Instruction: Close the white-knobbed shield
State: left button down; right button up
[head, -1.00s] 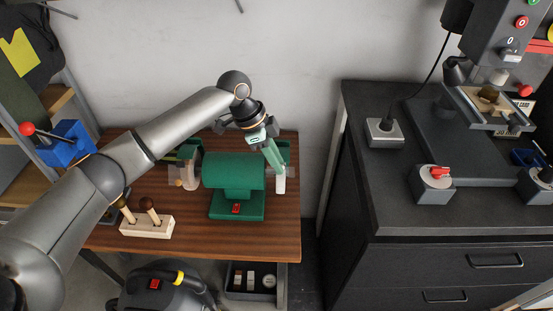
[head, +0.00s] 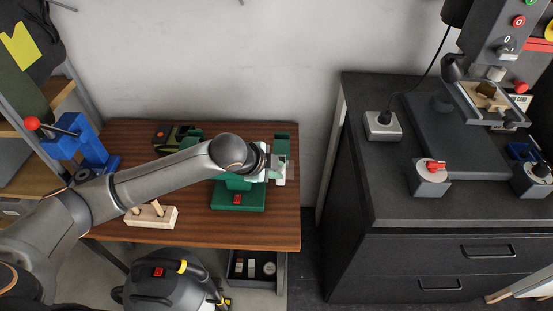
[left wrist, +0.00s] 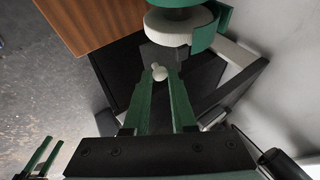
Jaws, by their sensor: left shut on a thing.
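The green bench grinder (head: 238,200) stands on the wooden workbench, its middle partly hidden by my left arm. At its right end are a green guard (head: 282,144) and a pale wheel; the wheel (left wrist: 172,27) shows better in the left wrist view. A white knob (left wrist: 159,73) sits on a grey, see-through-looking shield (left wrist: 165,55) in front of that wheel. My left gripper (left wrist: 160,76) is shut on the white knob, with green fingers on both sides of it. In the head view the left gripper (head: 274,163) is at the grinder's right end. My right gripper (left wrist: 41,156) appears open and empty at the lower left of the wrist view.
A wooden block with handled tools (head: 150,217) stands at the bench's front left. A blue press with a red ball (head: 75,138) is at the left. A vacuum (head: 165,283) and an open drawer (head: 254,270) are below. A black cabinet (head: 420,215) stands right.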

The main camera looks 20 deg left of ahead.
pick_arm(q)
jog(key=f+t+b, duration=0.2)
jog(key=b, duration=0.2)
jog(key=f+m+t+b, duration=0.1)
jog(key=t+b, duration=0.2)
jog(key=b, duration=0.1)
jog(key=f+m+t+y+b, duration=0.1)
jog(key=f+t+b, duration=0.1)
jog(key=t+b, duration=0.1)
jog(key=shift+s+f+b, duration=0.3)
jog(key=shift+f+b, duration=0.05)
jog(key=shift+b, duration=0.1)
jog(key=c, duration=0.8)
grip_release()
jog(key=shift+o, duration=0.2)
jog(key=shift+s, duration=0.1)
